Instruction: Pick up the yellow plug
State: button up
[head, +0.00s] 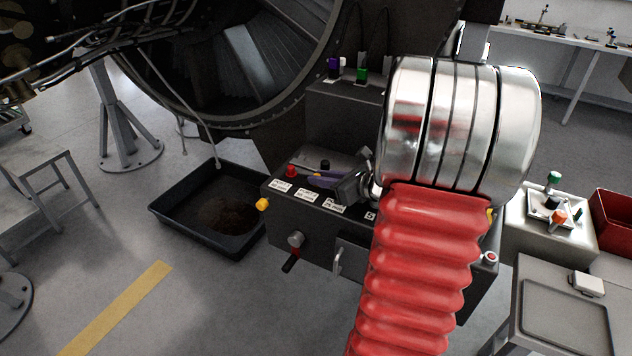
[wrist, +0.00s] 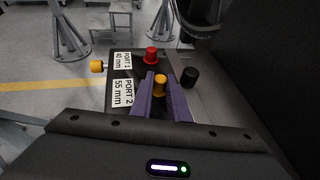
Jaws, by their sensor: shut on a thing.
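The yellow plug (wrist: 160,84) is between the purple fingers of my gripper (wrist: 161,94) in the wrist view, by the PORT 2, 55 mm label (wrist: 122,94). My gripper is shut on it.
A red plug (wrist: 151,54) stands by the PORT 1 label, and a black plug (wrist: 189,77) is to the right. A yellow knob (head: 262,204) sticks out of the box's left side. A black tray (head: 173,207) lies on the floor to the left.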

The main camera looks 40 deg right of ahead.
jog(key=shift+f, duration=0.1)
grip_shut()
notch_tip(320, 180, up, 10)
dwell(0.4)
jog(key=shift+s, duration=0.15)
dwell(0.4)
